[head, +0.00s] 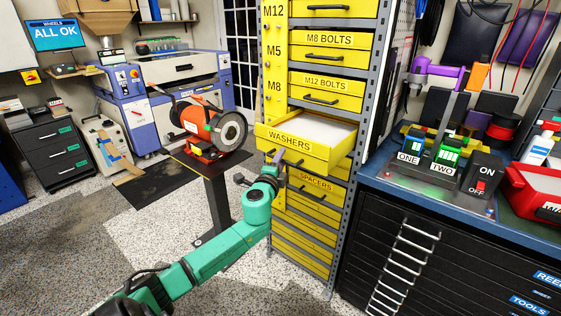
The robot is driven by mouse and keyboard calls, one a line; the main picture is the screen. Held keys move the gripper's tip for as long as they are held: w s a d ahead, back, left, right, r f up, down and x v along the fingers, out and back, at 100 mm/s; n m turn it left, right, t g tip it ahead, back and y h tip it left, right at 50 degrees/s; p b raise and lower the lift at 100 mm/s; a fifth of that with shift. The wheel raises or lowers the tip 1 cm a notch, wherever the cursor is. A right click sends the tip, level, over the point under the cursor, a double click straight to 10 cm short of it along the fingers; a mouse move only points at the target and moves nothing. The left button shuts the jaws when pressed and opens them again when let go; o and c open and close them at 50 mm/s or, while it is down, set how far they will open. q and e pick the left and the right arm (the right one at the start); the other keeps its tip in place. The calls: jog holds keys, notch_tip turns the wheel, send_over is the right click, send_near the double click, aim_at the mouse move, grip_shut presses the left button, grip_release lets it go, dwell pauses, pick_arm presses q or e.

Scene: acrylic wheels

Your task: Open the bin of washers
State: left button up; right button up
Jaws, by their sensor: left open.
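The yellow bin of washers (289,143), labelled WASHERS, is pulled out from the tall yellow bin rack. Its front stands well forward of the other bins, and its pale inside shows from above. My left gripper (278,158), on a green arm from the lower left, is open at the lower front of this bin, near where its handle would be. My right gripper is not in view.
The SPACERS bin (314,183) is just below, and the M12 BOLTS bin (326,90) is above. An orange grinder (203,121) stands on a pedestal to the left. A blue-topped workbench (428,205) with switches stands right. Speckled floor is free at lower left.

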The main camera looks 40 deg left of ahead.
pick_arm(q)
jog(key=shift+s, duration=0.1)
jog(key=v, duration=1.4)
jog(key=shift+s+b, duration=0.2)
jog(key=shift+b, duration=0.25)
